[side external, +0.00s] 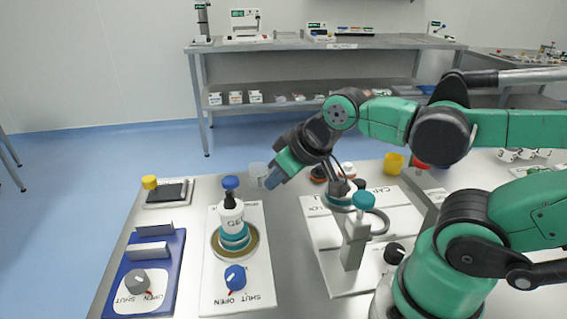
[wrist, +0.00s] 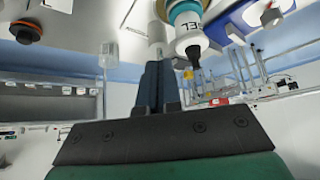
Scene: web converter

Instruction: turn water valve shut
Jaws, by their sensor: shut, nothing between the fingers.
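No valve carries a readable "water" label. A blue knob (side external: 235,276) sits at the front of a white panel (side external: 262,268) with OPEN and SHUT printed beside it. A grey knob (side external: 137,281) on a blue panel (side external: 164,291) has the same two words. A teal knob (side external: 363,200) tops a grey post (side external: 354,243) on another white panel. My gripper (side external: 271,182) is shut and empty, in the air right of and behind the bottle. In the wrist view its blue fingers (wrist: 157,84) are together, touching nothing I can make out.
A white bottle (side external: 231,217) with a blue-topped black neck stands on a round base; it also shows in the wrist view (wrist: 189,35). A clear cup (side external: 258,171) is behind my gripper. A yellow cup (side external: 393,163) and yellow-knobbed plate (side external: 168,196) stand farther back.

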